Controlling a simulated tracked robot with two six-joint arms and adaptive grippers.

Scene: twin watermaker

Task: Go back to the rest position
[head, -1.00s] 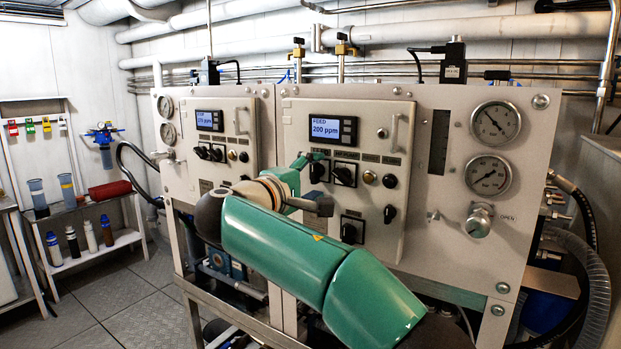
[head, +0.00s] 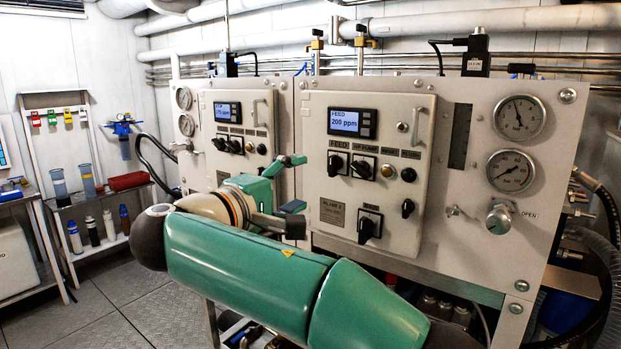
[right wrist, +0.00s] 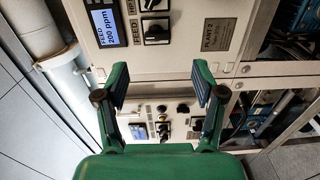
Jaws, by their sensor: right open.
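My right gripper (head: 297,183) is open and empty in front of the right-hand control panel (head: 420,180), just left of its lower part. In the right wrist view its two fingers (right wrist: 160,82) stand wide apart with nothing between them. The FEED knob (head: 337,162) is to the right of the upper fingertip, with a visible gap in the picture. The panel's display (head: 351,122) reads FEED 200 ppm. My left gripper is not in view.
The left control panel (head: 238,130) stands behind my arm. Two gauges (head: 518,117) and a valve knob (head: 499,219) are on the right. A shelf with several bottles (head: 92,230) stands at the far left. The floor (head: 150,300) there is clear.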

